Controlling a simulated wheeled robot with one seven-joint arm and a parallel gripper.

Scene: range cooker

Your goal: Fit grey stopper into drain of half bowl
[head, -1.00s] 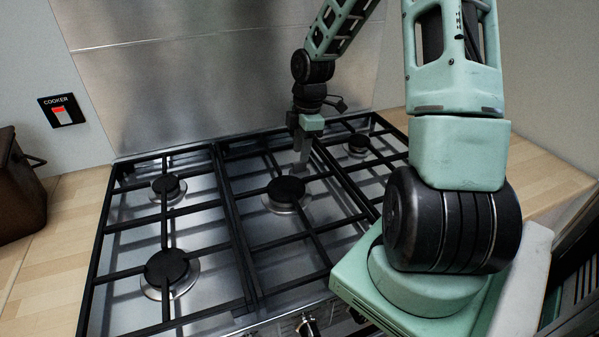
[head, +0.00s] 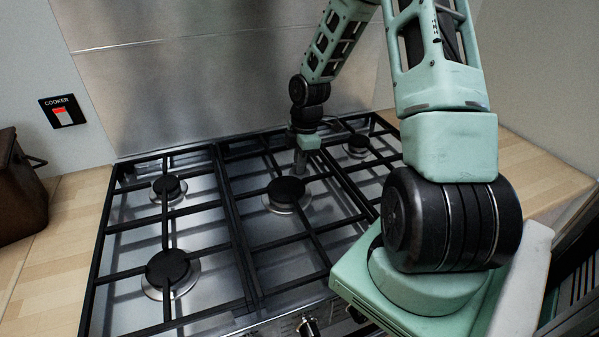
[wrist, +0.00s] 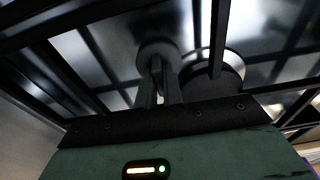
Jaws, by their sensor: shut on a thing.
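In the wrist view, my gripper (wrist: 158,75) is shut on a small round grey thing, which looks like the grey stopper (wrist: 155,50). It is held at the fingertips above the cooker's steel top. In the head view, my gripper (head: 300,162) points down just behind the middle burner (head: 287,188); the held thing is too small to tell there. In the wrist view, a burner with a black cap (wrist: 222,78) and a bright ring is right beside the held thing; I cannot tell whether they touch. I see no half bowl or drain in either view.
Black pan-support bars (head: 235,230) cross the hob around my gripper. Other burners (head: 167,267) stand left and at the back right (head: 358,145). A steel splashback (head: 220,80) rises behind. Wooden worktop (head: 65,215) lies left, with a brown container (head: 18,190) on it.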

